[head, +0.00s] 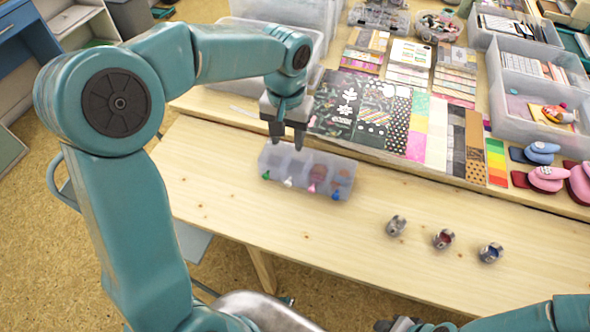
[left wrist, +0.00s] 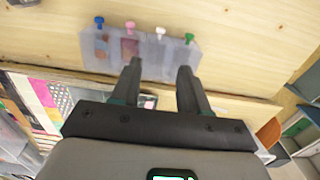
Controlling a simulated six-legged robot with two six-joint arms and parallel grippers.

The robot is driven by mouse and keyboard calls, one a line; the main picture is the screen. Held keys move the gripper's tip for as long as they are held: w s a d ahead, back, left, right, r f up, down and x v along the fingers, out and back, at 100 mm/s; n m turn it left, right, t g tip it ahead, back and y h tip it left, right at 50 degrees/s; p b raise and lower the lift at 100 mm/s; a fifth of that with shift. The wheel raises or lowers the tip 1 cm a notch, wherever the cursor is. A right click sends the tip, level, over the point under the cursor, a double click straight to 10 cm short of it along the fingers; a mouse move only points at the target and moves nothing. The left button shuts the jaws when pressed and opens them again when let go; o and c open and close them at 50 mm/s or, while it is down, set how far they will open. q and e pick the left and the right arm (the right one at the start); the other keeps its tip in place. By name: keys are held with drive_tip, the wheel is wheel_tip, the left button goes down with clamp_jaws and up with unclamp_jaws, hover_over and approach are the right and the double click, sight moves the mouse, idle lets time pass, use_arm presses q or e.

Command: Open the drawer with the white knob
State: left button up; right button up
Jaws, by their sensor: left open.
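A small translucent drawer unit (head: 312,160) stands on the wooden table, with a green, a white, a pink and a blue knob along its front. The white knob (head: 288,182) is second from the left; it also shows in the left wrist view (left wrist: 159,32). Its drawer looks shut. My left gripper (head: 287,144) is open and empty, pointing down over the back left part of the unit. In the left wrist view its fingertips (left wrist: 160,68) appear below the white knob, apart from it. My right gripper (head: 400,325) shows only partly at the bottom edge.
Three small metal round pieces (head: 443,239) stand on the table to the right. Patterned paper sheets (head: 370,108) lie behind the unit. Clear bins (head: 540,95) and pink and blue punches (head: 546,178) stand at the back right. The table in front of the unit is clear.

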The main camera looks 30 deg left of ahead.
sight(288, 182)
use_arm(q)
drive_tip(key=f, duration=1)
drive_tip(key=f+b, duration=0.1)
drive_tip(key=f, duration=0.5)
drive_tip(key=shift+s, duration=0.25)
drive_tip(key=shift+c, duration=0.3)
clamp_jaws()
